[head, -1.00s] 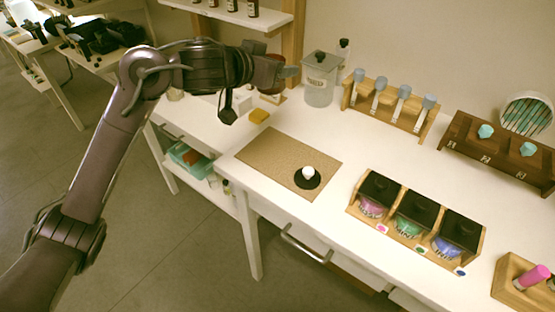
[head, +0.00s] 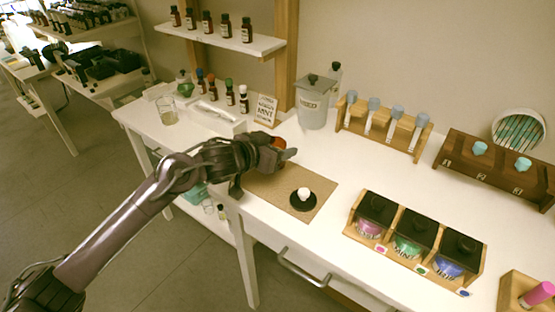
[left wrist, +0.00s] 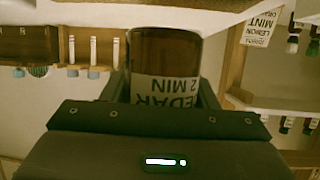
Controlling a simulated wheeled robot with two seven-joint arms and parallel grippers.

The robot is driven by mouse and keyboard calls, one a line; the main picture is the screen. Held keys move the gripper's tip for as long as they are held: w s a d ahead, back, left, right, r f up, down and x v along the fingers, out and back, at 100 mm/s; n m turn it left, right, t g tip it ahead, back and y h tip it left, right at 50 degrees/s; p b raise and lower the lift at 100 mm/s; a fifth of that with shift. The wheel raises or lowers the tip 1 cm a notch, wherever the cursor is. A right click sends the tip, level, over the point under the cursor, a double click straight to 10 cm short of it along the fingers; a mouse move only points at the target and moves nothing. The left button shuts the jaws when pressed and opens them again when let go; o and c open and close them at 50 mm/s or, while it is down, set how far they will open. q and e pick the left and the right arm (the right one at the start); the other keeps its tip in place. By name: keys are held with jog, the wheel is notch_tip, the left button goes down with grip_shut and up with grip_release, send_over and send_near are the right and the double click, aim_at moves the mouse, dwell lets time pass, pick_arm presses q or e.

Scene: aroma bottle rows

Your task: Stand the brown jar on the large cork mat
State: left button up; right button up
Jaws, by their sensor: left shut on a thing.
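The brown jar (left wrist: 165,52) is between the fingers of my left gripper (head: 284,152). Its white label reads "CEDAR 2 MIN" upside down in the left wrist view. In the head view only a small orange-brown part of the jar (head: 279,142) shows behind the gripper. The left gripper is shut on it, at the far end of the large cork mat (head: 270,186). Whether the jar touches the mat is hidden. A black disc with a white knob (head: 303,197) lies on the mat's near right part. My right gripper is not in view.
A grey lidded canister (head: 313,105) stands behind the mat. A rack with blue-topped droppers (head: 385,128) is to its right. A wooden holder with three black-lidded jars (head: 410,240) is right of the mat. A small sign (head: 265,110) and bottles stand behind the gripper.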

pick_arm(q)
jog(key=shift+f, duration=1.95)
jog(key=shift+f, duration=0.2)
jog(key=o, duration=1.1)
jog(key=shift+r, duration=0.1)
jog(key=v, duration=1.2)
jog(key=shift+r, duration=0.1)
